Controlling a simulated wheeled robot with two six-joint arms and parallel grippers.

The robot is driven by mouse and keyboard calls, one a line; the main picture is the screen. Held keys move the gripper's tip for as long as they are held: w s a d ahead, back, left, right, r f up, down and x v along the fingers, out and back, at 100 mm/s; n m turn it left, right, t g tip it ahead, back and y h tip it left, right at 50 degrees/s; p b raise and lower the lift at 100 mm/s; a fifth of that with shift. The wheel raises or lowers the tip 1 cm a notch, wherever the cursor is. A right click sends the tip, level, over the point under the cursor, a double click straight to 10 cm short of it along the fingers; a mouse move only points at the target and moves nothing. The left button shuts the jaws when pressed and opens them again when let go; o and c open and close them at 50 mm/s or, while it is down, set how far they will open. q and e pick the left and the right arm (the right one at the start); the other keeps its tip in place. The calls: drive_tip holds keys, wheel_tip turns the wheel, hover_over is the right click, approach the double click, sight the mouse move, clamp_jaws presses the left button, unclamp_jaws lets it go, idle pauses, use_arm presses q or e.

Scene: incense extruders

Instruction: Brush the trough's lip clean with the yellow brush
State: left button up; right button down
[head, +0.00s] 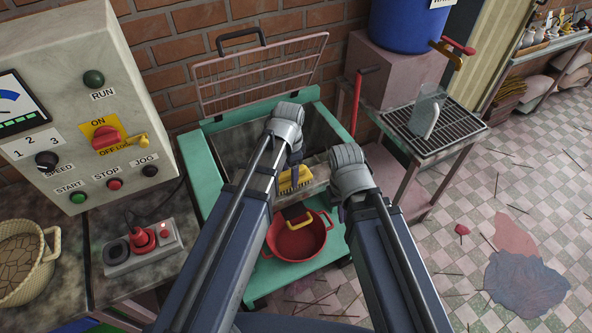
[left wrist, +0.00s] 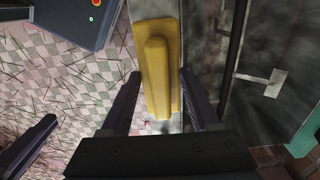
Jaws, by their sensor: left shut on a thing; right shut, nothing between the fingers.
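The yellow brush (head: 296,181) is at the front lip (head: 318,178) of the grey trough in the green frame. Its bristle side faces the lip, but I cannot tell whether it touches. My left gripper (head: 292,165) is shut on the brush from above. In the left wrist view the brush (left wrist: 157,70) lies lengthwise between the two dark fingers, beside the dark trough interior (left wrist: 265,110). My right gripper (head: 343,211) is shut and empty, just right of the lip's front; its fingers are partly hidden by its wrist.
A red basin (head: 300,244) stands on the green shelf below the lip. A wire guard (head: 255,75) is raised behind the trough. A control box (head: 75,110) stands at left. A rack table (head: 440,130) is at right. The tiled floor has scattered sticks.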

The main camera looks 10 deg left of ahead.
use_arm(q)
drive_tip(key=shift+s+a, duration=0.3)
drive_tip(key=shift+a, duration=0.05)
drive_tip(key=shift+s+a, duration=0.5)
drive_tip(key=shift+a, duration=0.25)
drive_tip(key=shift+s+a, duration=0.5)
drive_tip(key=shift+a, duration=0.25)
drive_tip(key=shift+r, duration=0.1)
wheel_tip(320, 180, up, 6)
drive_tip(key=p, duration=0.6)
wheel_tip(320, 180, up, 3)
drive_tip(key=p, duration=0.3)
